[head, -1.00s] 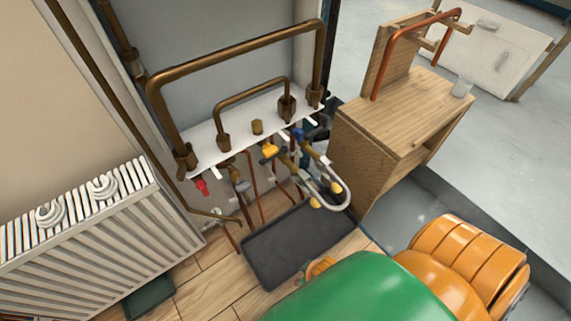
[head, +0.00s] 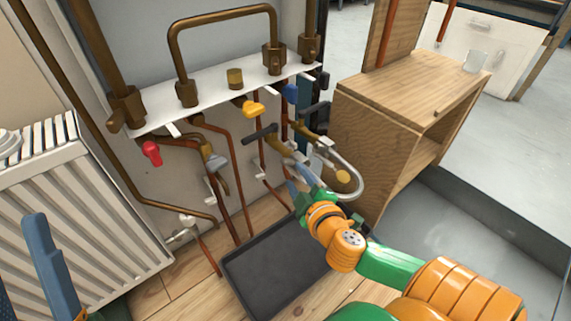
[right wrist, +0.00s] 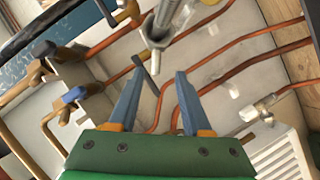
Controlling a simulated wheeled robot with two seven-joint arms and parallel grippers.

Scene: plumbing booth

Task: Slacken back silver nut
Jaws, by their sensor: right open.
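The silver U-shaped pipe (head: 353,171) hangs at the right-hand valves under the white shelf. Its nuts are too small to tell apart in the head view. My right gripper (head: 296,172) is beside the pipe, its fingers partly lost against the valves. In the right wrist view my right gripper (right wrist: 156,75) is open, with nothing between its blue fingertips. A silver fitting (right wrist: 158,32) with a nut-like collar lies just beyond the tips, apart from them. Part of my left gripper (head: 48,265) shows at the lower left of the head view, away from the valves.
Copper pipes run below. A black tray (head: 270,270) lies on the floor, a radiator (head: 90,220) stands left and a wooden cabinet (head: 385,150) right.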

